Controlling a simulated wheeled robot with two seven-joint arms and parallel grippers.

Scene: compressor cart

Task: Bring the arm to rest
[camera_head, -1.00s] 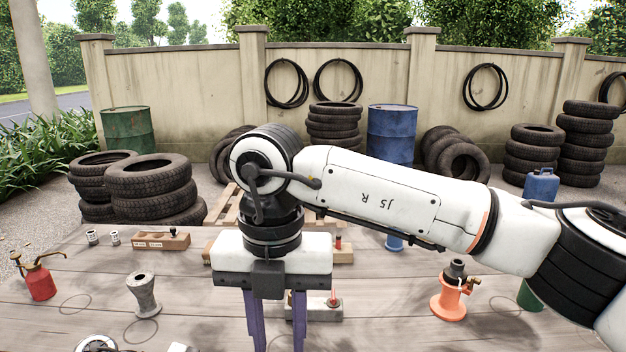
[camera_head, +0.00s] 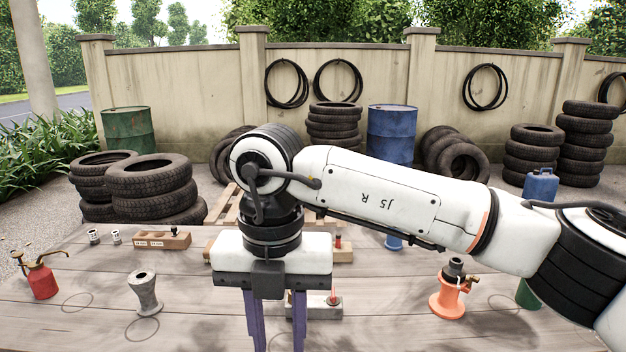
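My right arm reaches in from the right and crosses the middle of the head view. My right gripper (camera_head: 277,335) points down over the front middle of the wooden table (camera_head: 390,325). Its two purple fingers stand apart, with nothing seen between them but the table and part of a grey block (camera_head: 325,310) behind. The fingertips run to the bottom edge of the view. My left gripper is not in view.
A red oil can (camera_head: 41,281) and a grey spool-shaped part (camera_head: 145,293) stand at left. An orange-based fitting (camera_head: 449,295) stands at right. A wooden block with labels (camera_head: 162,240) lies farther back. Front-left table is clear.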

